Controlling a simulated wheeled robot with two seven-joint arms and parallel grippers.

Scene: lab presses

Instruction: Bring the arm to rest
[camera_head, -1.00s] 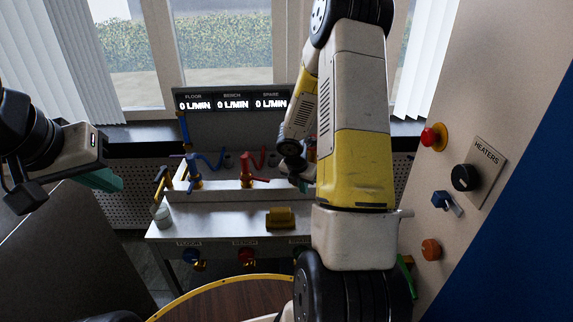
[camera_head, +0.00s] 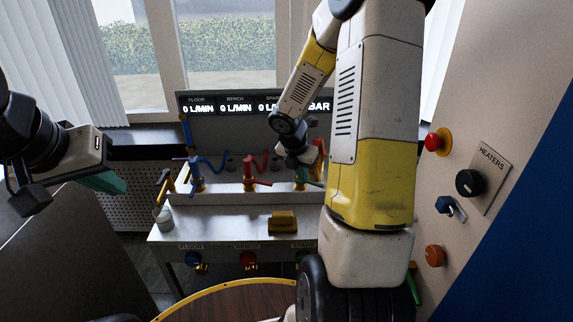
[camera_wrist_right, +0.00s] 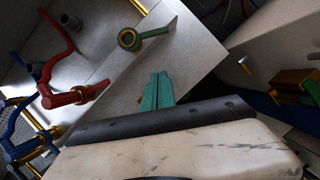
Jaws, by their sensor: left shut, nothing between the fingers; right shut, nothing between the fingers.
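My right arm (camera_head: 375,160), white and yellow, rises at the right of the head view and folds down toward the valve bench. Its wrist (camera_head: 290,125) hangs in front of the bench's back panel. In the right wrist view my right gripper (camera_wrist_right: 157,92) shows two teal fingers together, with nothing between them. The fingers appear over the pale bench surface, near a green-and-yellow valve (camera_wrist_right: 130,40); I cannot tell the gap. My left gripper (camera_head: 105,182) is at the left of the head view, shut and empty, apart from the bench.
The bench (camera_head: 225,222) carries blue and red (camera_head: 249,172) valves, a yellow block (camera_head: 282,222) and a small white jar (camera_head: 163,216). Flow displays (camera_head: 235,106) read 0 L/MIN. A wall at right has a red button (camera_head: 433,142) and HEATERS knob (camera_head: 468,182). A round wooden tabletop (camera_head: 235,303) is in front.

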